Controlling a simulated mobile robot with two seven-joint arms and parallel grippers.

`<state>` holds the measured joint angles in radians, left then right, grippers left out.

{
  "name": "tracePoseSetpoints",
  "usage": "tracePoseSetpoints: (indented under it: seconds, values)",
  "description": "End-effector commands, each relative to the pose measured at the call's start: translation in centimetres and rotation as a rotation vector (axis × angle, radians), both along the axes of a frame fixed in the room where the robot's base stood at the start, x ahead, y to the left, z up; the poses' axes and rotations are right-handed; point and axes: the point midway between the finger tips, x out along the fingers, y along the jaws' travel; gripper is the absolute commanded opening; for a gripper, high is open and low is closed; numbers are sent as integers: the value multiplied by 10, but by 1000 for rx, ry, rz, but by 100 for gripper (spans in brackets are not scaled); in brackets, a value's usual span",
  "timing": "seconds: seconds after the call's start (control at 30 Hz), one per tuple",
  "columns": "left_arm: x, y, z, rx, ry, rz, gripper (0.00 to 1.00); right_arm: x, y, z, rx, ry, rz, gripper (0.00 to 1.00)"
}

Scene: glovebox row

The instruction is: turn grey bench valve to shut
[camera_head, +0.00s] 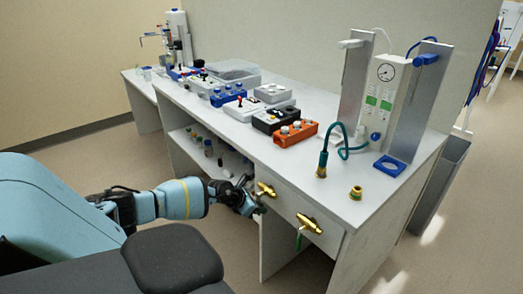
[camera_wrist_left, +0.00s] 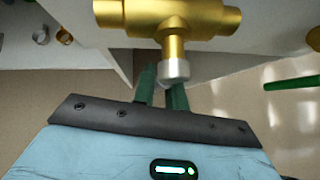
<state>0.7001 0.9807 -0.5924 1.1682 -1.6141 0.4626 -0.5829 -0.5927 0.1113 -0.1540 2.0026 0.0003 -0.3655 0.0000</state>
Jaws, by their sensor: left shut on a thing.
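The grey bench valve (camera_head: 265,189) has a brass body on the front face of the bench, left of a second brass valve. In the left wrist view its brass body (camera_wrist_left: 172,18) fills the top, with a silver-grey hub (camera_wrist_left: 174,70) below. My left gripper (camera_head: 257,206) is at this valve, just below its body. In the wrist view the two green fingers of my left gripper (camera_wrist_left: 161,84) reach up beside the hub and are shut on the valve's handle, which is mostly hidden. My right gripper is not in view.
The second brass valve (camera_head: 310,223) with a green handle (camera_head: 299,241) hangs close to the right. The white bench top (camera_head: 345,209) carries a brass fitting (camera_head: 355,193), a green hose (camera_head: 324,158) and an orange box (camera_head: 295,132). Bottles stand on the shelf below.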

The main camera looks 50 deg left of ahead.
Motion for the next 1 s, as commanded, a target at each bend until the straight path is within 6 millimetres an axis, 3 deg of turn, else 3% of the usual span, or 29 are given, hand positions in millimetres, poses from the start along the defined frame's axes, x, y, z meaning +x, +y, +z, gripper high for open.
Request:
tracePoseSetpoints:
  seconds: [0.37,0.4,0.57,0.87,1.0]
  values:
    - [0,2,1,8,-1,-3,0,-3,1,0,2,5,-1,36]
    - [0,2,1,8,-1,-3,16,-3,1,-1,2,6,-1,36]
    - [0,2,1,7,-1,-1,35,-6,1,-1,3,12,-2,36]
    - [-1,2,2,6,0,-1,35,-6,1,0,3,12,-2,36]
    - [-10,5,13,8,-2,-3,35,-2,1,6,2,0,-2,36]
